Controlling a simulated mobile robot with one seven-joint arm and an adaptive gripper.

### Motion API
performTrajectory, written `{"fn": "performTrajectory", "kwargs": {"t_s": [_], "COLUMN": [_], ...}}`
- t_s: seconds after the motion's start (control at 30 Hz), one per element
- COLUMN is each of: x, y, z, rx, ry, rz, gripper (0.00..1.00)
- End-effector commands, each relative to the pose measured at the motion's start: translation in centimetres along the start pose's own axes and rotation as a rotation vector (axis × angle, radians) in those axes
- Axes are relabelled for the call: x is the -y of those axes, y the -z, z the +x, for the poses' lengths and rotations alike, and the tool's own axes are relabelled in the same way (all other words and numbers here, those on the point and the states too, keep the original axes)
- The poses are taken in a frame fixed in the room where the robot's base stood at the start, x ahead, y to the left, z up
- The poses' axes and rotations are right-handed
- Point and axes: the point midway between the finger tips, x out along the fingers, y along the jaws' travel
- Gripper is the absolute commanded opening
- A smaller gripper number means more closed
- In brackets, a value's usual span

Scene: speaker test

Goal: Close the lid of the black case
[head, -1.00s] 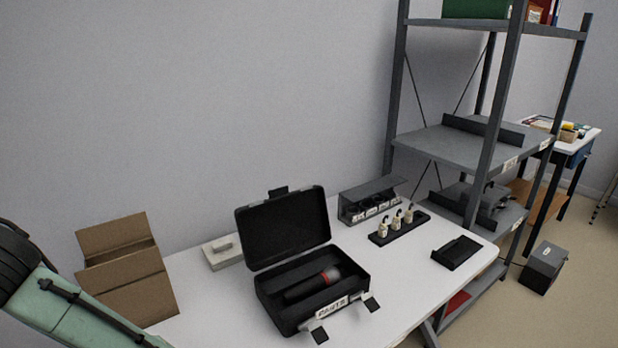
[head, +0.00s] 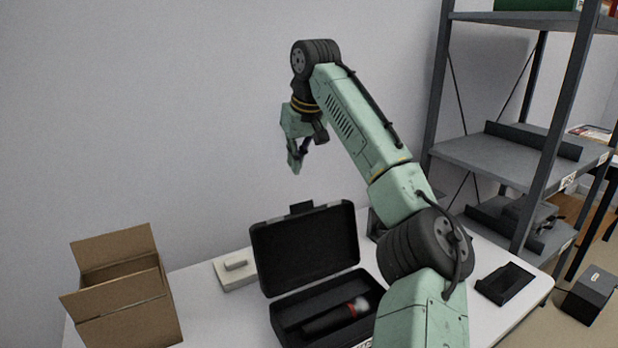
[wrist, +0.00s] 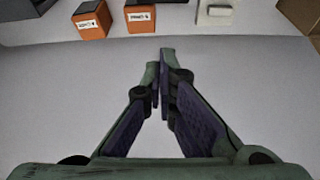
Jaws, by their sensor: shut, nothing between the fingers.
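The black case (head: 290,318) stands on the white table in the head view. Its lid (head: 304,246) is open, tilted back towards the wall, with a latch at its top edge. A dark cylinder with a red and grey end (head: 338,316) lies inside. My arm hides the case's right front part. My gripper (head: 296,166) is in the air above and behind the lid, apart from it, pointing down. In the wrist view my gripper's fingers (wrist: 166,58) are shut with nothing between them.
An open cardboard box (head: 125,300) stands left of the case, and a white block (head: 236,268) sits between them. A black tray (head: 505,283) lies at the right. A grey shelf rack (head: 515,165) stands behind. Orange boxes (wrist: 140,18) show in the wrist view.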

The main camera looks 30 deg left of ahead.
Motion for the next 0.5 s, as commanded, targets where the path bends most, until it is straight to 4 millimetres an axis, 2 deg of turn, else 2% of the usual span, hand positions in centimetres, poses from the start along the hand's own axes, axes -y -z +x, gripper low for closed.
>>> {"fn": "performTrajectory", "kwargs": {"t_s": [0.17,0.47,0.5], "x": [-0.1,0.0,-0.1], "y": [0.0,0.1,-0.1], "z": [2.7,9.2,9.1], "rx": [0.001,0.000,-0.003], "ry": [0.000,0.000,-0.001], "rz": [-0.001,-0.001,-0.001], "gripper": [0.00,0.00,0.00]}}
